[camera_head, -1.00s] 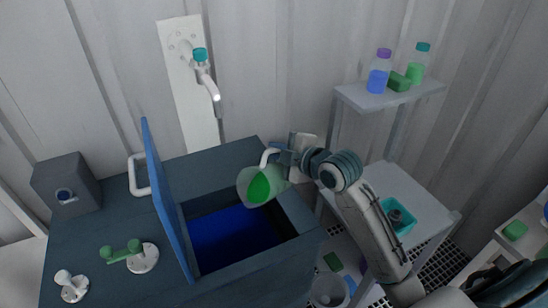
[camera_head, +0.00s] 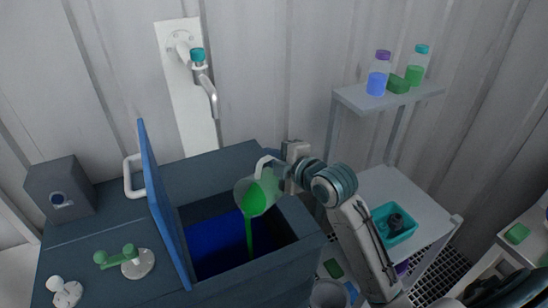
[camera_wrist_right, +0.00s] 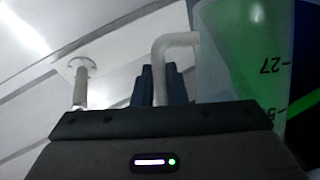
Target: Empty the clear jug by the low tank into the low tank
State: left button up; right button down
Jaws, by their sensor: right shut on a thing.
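The clear jug (camera_head: 262,193) is tilted over the open low tank (camera_head: 290,222), and a green stream runs from it down into the tank. Green liquid still shows inside the jug. The tank holds dark blue liquid, and its blue lid (camera_head: 162,205) stands up on the left side. My right gripper (camera_head: 284,160) is shut on the jug's white handle, at the jug's upper right. The right wrist view shows the handle (camera_wrist_right: 172,45) at the finger ends and the jug wall (camera_wrist_right: 245,65) with markings and green liquid. My left gripper is not in view.
A wall tap (camera_head: 205,80) hangs behind the tank. Green and white valve handles (camera_head: 128,257) and a grey box (camera_head: 60,190) sit left of the lid. A shelf (camera_head: 385,97) with bottles and a trolley with a teal tray (camera_head: 395,237) stand right.

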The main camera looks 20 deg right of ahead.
aim_at(256, 180)
jog(key=shift+s+a, duration=0.15)
jog(key=shift+a, duration=0.1)
jog(key=shift+s+a+f+n, duration=0.1)
jog(key=shift+n, duration=0.2)
jog(key=shift+s+a+f+n+t+b, duration=0.2)
jog(key=shift+s+a+b, duration=0.1)
jog(key=shift+a+b, duration=0.2)
jog(key=shift+s+a+f+n+t+b, duration=0.1)
jog(key=shift+s+a+n+t+b, duration=0.15)
jog(key=shift+a+b, duration=0.25)
jog(key=shift+s+a+n+h+b, duration=0.25)
jog(key=shift+s+a+h+b, duration=0.1)
jog(key=shift+s+a, duration=0.15)
jog(key=shift+a, duration=0.1)
jog(key=shift+f, duration=0.1)
jog(key=shift+s+a+f+n+t+b, duration=0.1)
jog(key=shift+s+a+n+t+b, duration=0.3)
jog(key=shift+b, duration=0.2)
jog(key=shift+s+a+n+b, duration=0.25)
jog(key=shift+a+n+b, duration=0.15)
jog(key=shift+a, duration=0.1)
